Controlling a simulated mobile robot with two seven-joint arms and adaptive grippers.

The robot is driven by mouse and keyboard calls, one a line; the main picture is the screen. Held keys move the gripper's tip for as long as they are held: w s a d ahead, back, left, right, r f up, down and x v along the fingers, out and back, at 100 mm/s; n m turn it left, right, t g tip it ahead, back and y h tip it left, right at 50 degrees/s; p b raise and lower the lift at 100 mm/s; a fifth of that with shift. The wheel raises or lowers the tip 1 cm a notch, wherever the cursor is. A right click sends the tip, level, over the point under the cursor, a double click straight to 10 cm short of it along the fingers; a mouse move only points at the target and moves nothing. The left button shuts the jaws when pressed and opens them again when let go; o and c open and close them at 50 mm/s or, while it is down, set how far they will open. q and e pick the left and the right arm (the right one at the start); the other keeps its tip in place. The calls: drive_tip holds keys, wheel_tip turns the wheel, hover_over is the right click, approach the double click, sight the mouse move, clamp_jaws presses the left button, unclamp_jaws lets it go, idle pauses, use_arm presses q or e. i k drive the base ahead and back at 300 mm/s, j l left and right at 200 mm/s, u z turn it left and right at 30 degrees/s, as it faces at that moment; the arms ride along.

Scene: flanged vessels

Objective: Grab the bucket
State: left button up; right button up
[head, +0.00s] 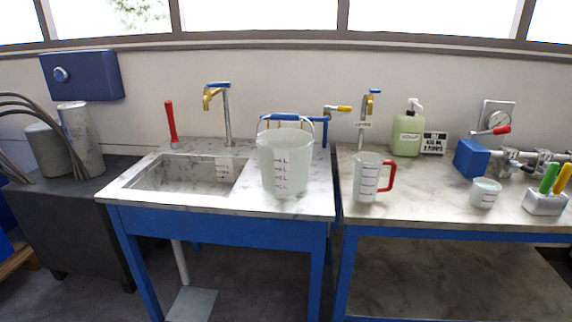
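The bucket (286,163) is a translucent whitish vessel with dark measuring marks on its front and a raised wire handle. It stands upright on the right part of the marble-topped sink table (222,205), just right of the sink basin. A blue bar shows behind its rim. Neither of my grippers shows in the head view, so nothing is seen touching the bucket.
The sink basin (187,174), a faucet (226,110) and a red lever (170,120) are left of the bucket. Right, across a narrow gap, a bench holds a red-handled jug (366,178), green bottle (407,134), small cup (485,192) and blue valve block (473,159).

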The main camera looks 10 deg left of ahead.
sight(285, 154)
drive_tip(key=z, duration=0.6)
drive_tip(key=i+j+z, duration=0.1)
drive_tip(key=j+z, duration=0.65)
drive_tip(key=j, duration=0.15)
drive_tip(key=j+z, duration=0.25)
drive_tip(key=j, duration=0.7)
